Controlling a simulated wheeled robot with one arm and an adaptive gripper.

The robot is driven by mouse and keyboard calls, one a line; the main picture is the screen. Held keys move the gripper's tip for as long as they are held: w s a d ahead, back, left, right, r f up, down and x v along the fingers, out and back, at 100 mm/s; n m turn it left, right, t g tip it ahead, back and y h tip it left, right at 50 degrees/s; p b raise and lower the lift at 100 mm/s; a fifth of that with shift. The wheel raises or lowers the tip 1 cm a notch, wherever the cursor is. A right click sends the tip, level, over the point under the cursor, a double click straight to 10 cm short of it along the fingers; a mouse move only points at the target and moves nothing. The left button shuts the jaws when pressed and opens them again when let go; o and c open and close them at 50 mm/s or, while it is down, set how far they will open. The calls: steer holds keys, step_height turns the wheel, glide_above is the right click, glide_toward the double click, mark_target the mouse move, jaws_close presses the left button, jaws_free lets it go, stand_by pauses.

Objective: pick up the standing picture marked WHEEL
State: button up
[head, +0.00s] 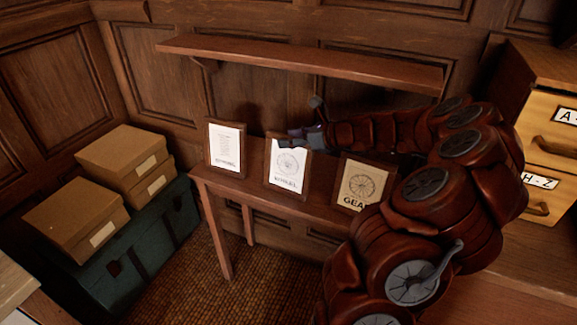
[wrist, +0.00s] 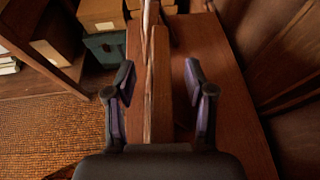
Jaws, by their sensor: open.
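The picture marked WHEEL (head: 288,168) stands in a brown wooden frame, tilted slightly back, in the middle of a narrow wooden table (head: 231,188). It shows a spoked wheel drawing on white paper; its label is blurred but looks like WHEEL. My gripper (head: 302,132) is at its top right edge in the head view. In the wrist view my open gripper (wrist: 158,78) has one finger on each side of a wooden frame (wrist: 160,95) seen edge-on, apparently the WHEEL picture. Gaps show on both sides of it. The face is hidden in the wrist view.
A framed picture with small text (head: 227,146) stands to the left, and one marked GEAR (head: 360,187) stands to the right, partly behind my arm. An empty wall shelf (head: 300,60) runs above. Cardboard boxes (head: 78,213) sit on a dark green trunk (head: 135,262) at left.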

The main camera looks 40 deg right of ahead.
steer(key=shift+w, duration=0.15)
steer(key=shift+c, duration=0.3)
steer(key=shift+f, duration=0.1)
jaws_close()
